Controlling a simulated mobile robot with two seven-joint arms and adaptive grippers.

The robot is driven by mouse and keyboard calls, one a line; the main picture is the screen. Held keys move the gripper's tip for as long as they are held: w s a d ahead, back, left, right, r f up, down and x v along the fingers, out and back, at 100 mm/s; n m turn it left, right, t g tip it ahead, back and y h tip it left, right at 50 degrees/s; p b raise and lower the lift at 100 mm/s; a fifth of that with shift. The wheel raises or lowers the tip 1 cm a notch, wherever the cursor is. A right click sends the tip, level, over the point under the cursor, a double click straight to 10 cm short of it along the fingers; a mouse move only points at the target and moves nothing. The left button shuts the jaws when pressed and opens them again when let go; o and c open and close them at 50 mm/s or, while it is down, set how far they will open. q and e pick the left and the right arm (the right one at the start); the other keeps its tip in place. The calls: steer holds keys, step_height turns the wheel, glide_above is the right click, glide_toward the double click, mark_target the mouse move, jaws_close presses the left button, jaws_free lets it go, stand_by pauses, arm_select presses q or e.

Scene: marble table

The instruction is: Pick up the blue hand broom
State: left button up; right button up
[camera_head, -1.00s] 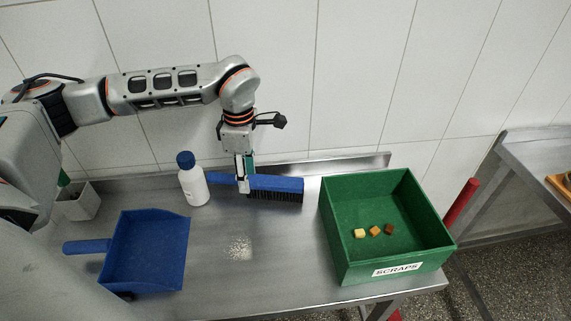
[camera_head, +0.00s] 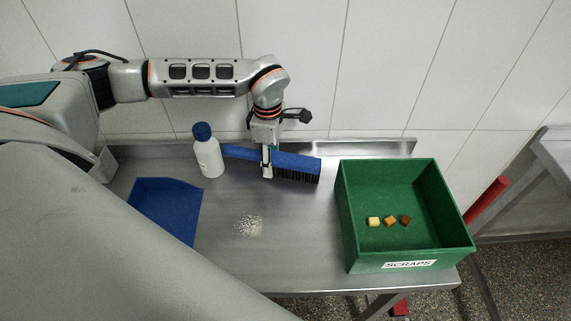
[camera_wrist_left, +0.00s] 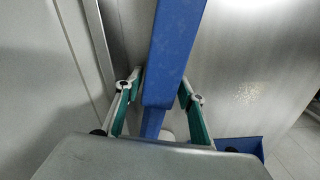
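The blue hand broom (camera_head: 298,161) lies along the back of the metal table, dark bristles facing down and forward, its handle end beside a white bottle. It also shows in the left wrist view (camera_wrist_left: 177,40), running between the two fingers. My left gripper (camera_head: 268,165) comes down from above where handle and head meet, one finger on each side. Its fingertips in the left wrist view (camera_wrist_left: 160,85) reach the broom's two sides, and it looks shut on it. The broom appears to rest on the table. My right gripper is not in view.
A white bottle (camera_head: 209,160) with a blue cap stands close left of the gripper. A blue dustpan (camera_head: 167,208) lies at front left. White crumbs (camera_head: 250,225) are on the table (camera_head: 300,245). A green SCRAPS box (camera_head: 350,225) holding small cubes stands right of the broom.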

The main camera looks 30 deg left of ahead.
arm_select(q)
jaws_close()
steer(key=shift+w+r, duration=0.1)
step_height(320, 180, up, 20)
steer(key=shift+p, duration=0.4)
stand_by(0.4)
steer(key=shift+c, duration=2)
jaws_free()
steer(key=c, duration=0.3)
steer(key=shift+f, duration=0.2)
steer(key=shift+c, duration=0.2)
